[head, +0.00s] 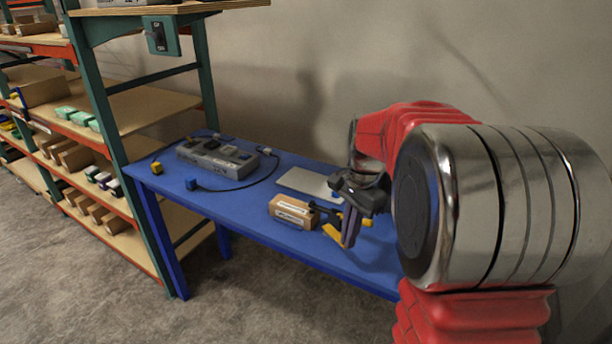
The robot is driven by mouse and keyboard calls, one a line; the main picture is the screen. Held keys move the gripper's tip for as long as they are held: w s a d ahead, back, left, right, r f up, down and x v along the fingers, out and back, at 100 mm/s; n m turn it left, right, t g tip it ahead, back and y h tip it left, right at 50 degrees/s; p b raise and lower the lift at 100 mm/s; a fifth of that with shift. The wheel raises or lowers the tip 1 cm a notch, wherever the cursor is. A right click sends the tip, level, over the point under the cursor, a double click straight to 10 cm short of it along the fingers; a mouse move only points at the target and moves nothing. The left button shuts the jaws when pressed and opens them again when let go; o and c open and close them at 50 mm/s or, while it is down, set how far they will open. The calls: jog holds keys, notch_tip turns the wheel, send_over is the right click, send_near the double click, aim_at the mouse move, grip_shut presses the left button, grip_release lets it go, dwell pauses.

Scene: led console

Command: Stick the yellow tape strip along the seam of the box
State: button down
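A small brown cardboard box (283,214) with a whitish label band on its side sits near the front edge of the blue table. My gripper (332,225) is just to the right of the box, pointing down, low over the table. Its two dark fingers look spread apart. Yellow material, seemingly the tape strip (332,234), shows beside and behind the nearer finger, which hides part of it. I cannot tell whether the strip touches the fingers. No tape is visible on the box faces I see.
Shelves (150,108) stand left, a wall behind. My arm blocks the table's right end.

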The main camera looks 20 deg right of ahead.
jog(key=w+a+f+n, duration=0.5)
jog(key=a+n, duration=0.3)
jog(key=w+a+f+n+g+h, duration=0.1)
jog(key=w+a+f+n, duration=0.5)
jog(key=a+n, duration=0.1)
jog(key=shift+a+n, duration=0.4)
jog(key=shift+a, duration=0.3)
jog(key=shift+s, duration=0.1)
